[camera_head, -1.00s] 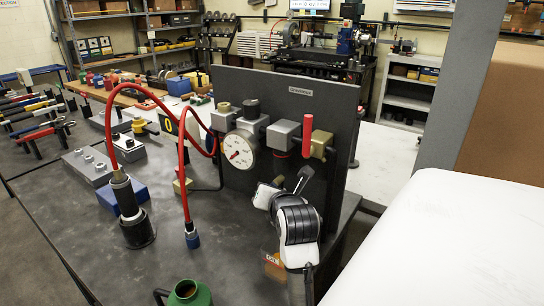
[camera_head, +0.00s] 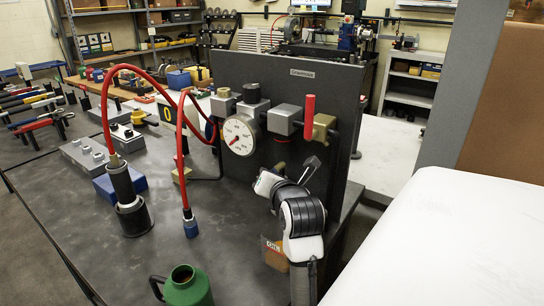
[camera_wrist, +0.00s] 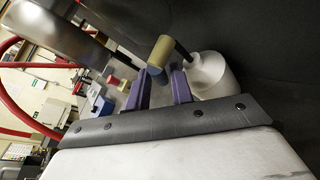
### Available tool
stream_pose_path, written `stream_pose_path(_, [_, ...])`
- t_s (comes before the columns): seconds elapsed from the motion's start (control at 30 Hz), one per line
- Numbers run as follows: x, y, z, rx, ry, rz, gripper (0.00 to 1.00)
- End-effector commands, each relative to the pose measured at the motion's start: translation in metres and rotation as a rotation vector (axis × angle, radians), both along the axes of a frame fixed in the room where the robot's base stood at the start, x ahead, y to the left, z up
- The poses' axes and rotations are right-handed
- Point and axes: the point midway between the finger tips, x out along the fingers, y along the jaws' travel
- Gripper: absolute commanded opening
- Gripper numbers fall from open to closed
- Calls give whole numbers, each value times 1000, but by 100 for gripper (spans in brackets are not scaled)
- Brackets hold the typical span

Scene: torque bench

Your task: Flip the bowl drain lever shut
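In the wrist view, the two purple fingers of my gripper (camera_wrist: 162,90) stand apart with a gap between them. Just beyond their tips is a small tan cylinder (camera_wrist: 162,50) with a blue-grey end, beside a dark rod that runs to a pale rounded bowl (camera_wrist: 210,74). This looks like the bowl and its drain lever, but I cannot tell which part is the lever or its exact angle. No grip on it is visible. In the head view my wrist (camera_head: 302,215) is low before the panel's right side; the fingertips and drain lever cannot be made out.
A dark upright panel (camera_head: 345,95) carries a gauge (camera_head: 239,135), grey blocks and a brass valve (camera_head: 323,127) with an upright red handle (camera_head: 309,118). Red hoses loop at left to a black cylinder (camera_head: 125,190). A green bottle (camera_head: 187,287) stands on the bench front.

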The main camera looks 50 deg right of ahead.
Motion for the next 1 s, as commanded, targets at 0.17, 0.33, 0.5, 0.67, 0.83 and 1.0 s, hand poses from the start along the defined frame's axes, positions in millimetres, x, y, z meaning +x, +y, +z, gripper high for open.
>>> stream_pose_path(0.17, [0,0,0,0,0,0,24])
stream_pose_path(0.33, [-3,2,0,-1,0,0,24])
stream_pose_path(0.5, [-21,14,5,-4,-1,-2,24])
stream_pose_path(0.67, [-50,36,14,-6,-2,-2,24])
stream_pose_path(0.83, [-79,57,24,-5,-1,-2,24])
stream_pose_path(1.0, [-99,72,32,-4,-1,-2,24])
